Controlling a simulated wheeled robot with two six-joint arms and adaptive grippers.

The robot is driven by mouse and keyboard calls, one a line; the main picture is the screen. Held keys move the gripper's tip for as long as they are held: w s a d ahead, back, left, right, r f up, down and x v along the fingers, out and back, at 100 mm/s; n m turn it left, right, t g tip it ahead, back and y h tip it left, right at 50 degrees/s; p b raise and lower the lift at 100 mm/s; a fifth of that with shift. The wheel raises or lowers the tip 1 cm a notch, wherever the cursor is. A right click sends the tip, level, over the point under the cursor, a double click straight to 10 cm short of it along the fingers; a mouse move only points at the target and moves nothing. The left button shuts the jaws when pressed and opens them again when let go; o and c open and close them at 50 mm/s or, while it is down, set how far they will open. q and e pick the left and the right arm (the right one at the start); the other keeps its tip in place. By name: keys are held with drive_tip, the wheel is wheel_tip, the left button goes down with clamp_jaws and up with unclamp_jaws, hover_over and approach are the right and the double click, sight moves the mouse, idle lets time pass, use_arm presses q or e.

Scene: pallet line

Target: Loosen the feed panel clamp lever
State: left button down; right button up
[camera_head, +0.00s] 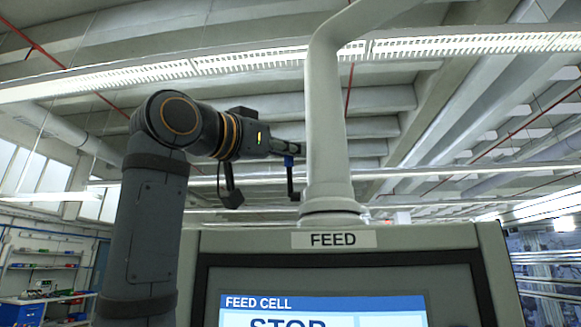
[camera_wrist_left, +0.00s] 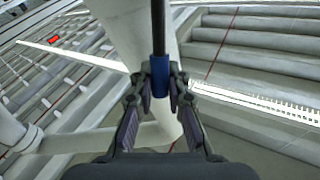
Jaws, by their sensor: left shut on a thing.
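The feed panel (camera_head: 440,238) fills the lower middle of the head view, with a FEED label above its screen. A pale post (camera_head: 328,120) rises from its top. The clamp lever is a thin dark rod (camera_head: 291,182) with a blue end (camera_head: 289,161), standing upright just left of the post; its lower end is near the post's base. My left gripper (camera_head: 286,148) reaches in from the left and is shut on the blue end. In the left wrist view the fingers (camera_wrist_left: 160,88) flank the blue end (camera_wrist_left: 160,72), with the black rod (camera_wrist_left: 158,25) running upward. My right gripper is out of view.
The screen (camera_head: 320,310) reads FEED CELL and STOP, cut off at the bottom. The post (camera_wrist_left: 140,40) also passes close behind the lever in the left wrist view. Shelves (camera_head: 45,262) stand far left. The space around the lever's left side looks clear.

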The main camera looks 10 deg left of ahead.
use_arm(q)
drive_tip(key=shift+s+f+m+t+h+b, duration=0.45)
drive_tip(key=shift+s+m+h+b, duration=0.35)
drive_tip(key=shift+b, duration=0.45)
drive_tip(key=shift+s+f+m+t+h+b, duration=0.35)
drive_tip(key=shift+s+f+m+h+b, duration=0.15)
drive_tip(key=shift+m+h+b, duration=0.65)
drive_tip(key=c, duration=1.3)
unclamp_jaws()
drive_tip(key=v, duration=1.2)
